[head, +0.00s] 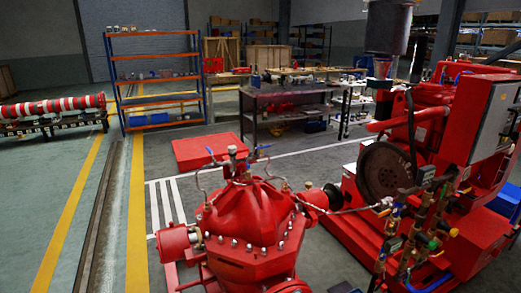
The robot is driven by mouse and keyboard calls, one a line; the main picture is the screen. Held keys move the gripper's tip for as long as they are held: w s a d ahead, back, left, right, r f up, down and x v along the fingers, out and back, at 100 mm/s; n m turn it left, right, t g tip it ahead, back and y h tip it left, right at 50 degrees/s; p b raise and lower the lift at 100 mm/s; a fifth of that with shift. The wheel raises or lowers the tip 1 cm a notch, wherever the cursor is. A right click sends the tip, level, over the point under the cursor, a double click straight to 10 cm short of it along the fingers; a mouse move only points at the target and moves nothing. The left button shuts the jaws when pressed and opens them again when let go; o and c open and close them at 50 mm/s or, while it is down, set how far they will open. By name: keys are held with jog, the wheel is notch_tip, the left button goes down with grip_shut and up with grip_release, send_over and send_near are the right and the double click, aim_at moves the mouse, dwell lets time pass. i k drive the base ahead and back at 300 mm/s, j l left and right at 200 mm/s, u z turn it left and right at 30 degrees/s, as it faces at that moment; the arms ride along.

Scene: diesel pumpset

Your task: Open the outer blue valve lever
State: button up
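The diesel pumpset fills the right of the head view: a red pump casing (250,215) in front and a red engine (430,130) behind it. Two small blue levers stand on thin pipes above the casing, a left one (210,151) and a right one (263,148). A pipe and valve cluster (410,232) at the lower right carries more blue parts, including a long blue piece (430,284) near the bottom edge. I cannot tell which blue part is the outer valve lever, or its exact angle. My gripper is not seen in this view.
A dark workbench (285,95) and an orange and blue shelf rack (157,85) stand behind. A red flat plate (206,150) lies on the floor behind the pump. Striped red pipe (50,107) rests at far left. The floor at left is open, with yellow lines.

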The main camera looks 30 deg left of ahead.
aim_at(207, 149)
jog(key=u, duration=1.55)
jog(key=j+u, duration=0.3)
jog(key=i+j+u, duration=0.2)
jog(key=j+u, duration=0.25)
jog(key=i+j+u, duration=0.3)
jog(key=j+u, duration=0.15)
jog(key=i+j+u, duration=0.4)
jog(key=i+j+z, duration=0.1)
jog(key=i, duration=0.25)
jog(key=i+j+z, duration=0.1)
jog(key=i+j, duration=0.25)
jog(key=i+l+z, duration=0.15)
jog(key=i+z, duration=0.2)
jog(key=z, duration=0.15)
jog(key=i+z, duration=0.45)
jog(key=i+j+z, duration=0.15)
jog(key=z, duration=0.35)
jog(key=i+z, duration=0.2)
jog(key=z, duration=0.25)
jog(key=i+z, duration=0.2)
jog(key=z, duration=0.3)
jog(key=i+z, duration=0.15)
jog(key=z, duration=0.3)
jog(key=i+j+z, duration=0.15)
jog(key=z, duration=0.35)
jog(key=i+j+z, duration=0.15)
jog(key=z, duration=0.3)
jog(key=j, duration=0.1)
